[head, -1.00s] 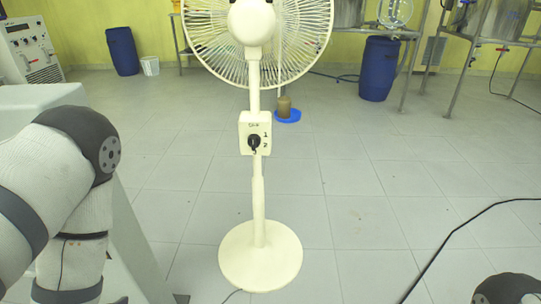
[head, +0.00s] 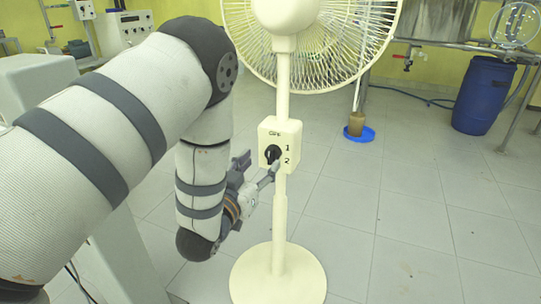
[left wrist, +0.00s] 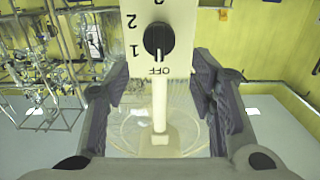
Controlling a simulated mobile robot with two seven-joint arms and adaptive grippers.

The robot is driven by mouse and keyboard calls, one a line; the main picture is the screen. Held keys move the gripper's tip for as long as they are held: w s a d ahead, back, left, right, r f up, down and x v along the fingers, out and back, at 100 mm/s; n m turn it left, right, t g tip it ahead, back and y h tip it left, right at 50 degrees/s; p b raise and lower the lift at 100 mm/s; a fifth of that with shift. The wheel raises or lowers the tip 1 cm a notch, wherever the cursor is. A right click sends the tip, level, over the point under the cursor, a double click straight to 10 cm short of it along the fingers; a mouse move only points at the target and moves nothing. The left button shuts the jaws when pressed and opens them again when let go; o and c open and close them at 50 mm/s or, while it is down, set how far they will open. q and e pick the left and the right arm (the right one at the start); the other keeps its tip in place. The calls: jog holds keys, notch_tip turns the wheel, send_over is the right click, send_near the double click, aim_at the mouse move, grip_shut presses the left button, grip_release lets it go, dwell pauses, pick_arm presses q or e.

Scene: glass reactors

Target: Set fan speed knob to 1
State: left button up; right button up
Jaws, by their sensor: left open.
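The cream pedestal fan (head: 280,205) stands upright on the tiled floor. My left gripper (head: 260,171) is open in front of the box, just below the knob. In the left wrist view its fingers (left wrist: 160,95) are spread wide either side of the pole, with nothing held. My right gripper is out of view.
The fan's round base (head: 278,285) and wire cage (head: 350,40) are close to my left arm. The floor right of the fan is clear.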

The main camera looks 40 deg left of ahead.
aim_at(269, 154)
pick_arm(q)
jog(key=x, duration=0.4)
jog(key=shift+w+f+b, duration=0.1)
jog(key=shift+w+b, duration=0.25)
jog(key=c, duration=1.1)
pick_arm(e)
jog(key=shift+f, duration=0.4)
